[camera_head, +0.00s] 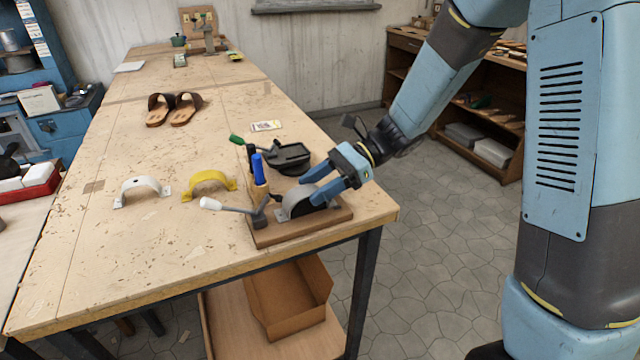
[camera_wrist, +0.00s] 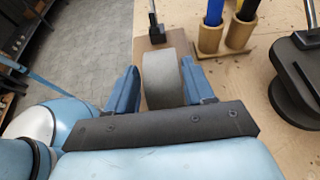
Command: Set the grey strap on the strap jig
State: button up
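The grey strap (camera_head: 292,198), a bent arch, sits at the strap jig, a wooden board (camera_head: 287,233) near the table's front right corner. My gripper (camera_head: 320,184) is at the strap from the right, its two blue fingers on either side of it. In the wrist view the strap (camera_wrist: 160,76) lies between the fingertips (camera_wrist: 160,84), very close to both; whether they press on it is unclear. A dark rounded form shows under the arch. A clamp with a white handle (camera_head: 210,203) is beside the strap on the left. The strap's far foot is hidden.
A white strap (camera_head: 140,187) and a yellow strap (camera_head: 208,178) stand left of the jig. Blue- and green-handled tools (camera_head: 258,168) and a black stand (camera_head: 288,157) are close behind it. Sandals (camera_head: 172,108) lie farther back. The table's left middle is clear.

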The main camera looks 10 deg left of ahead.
jog(key=o, duration=0.3)
jog(key=v, duration=1.2)
jog(key=s+d+r+n+t+h, duration=0.5)
jog(key=s+d, duration=0.3)
jog(key=d, duration=0.2)
jog(key=s+d+r+n+t+h, duration=0.5)
jog(key=s+d+n+t+h, duration=0.1)
jog(key=d, duration=0.5)
jog(key=shift+s+d+n+t, duration=0.25)
jog(key=shift+s+n+t, duration=0.15)
jog(key=shift+s+t, duration=0.65)
jog(key=shift+s+r+g, duration=0.15)
jog(key=shift+s+g, duration=0.05)
jog(key=shift+g, duration=0.05)
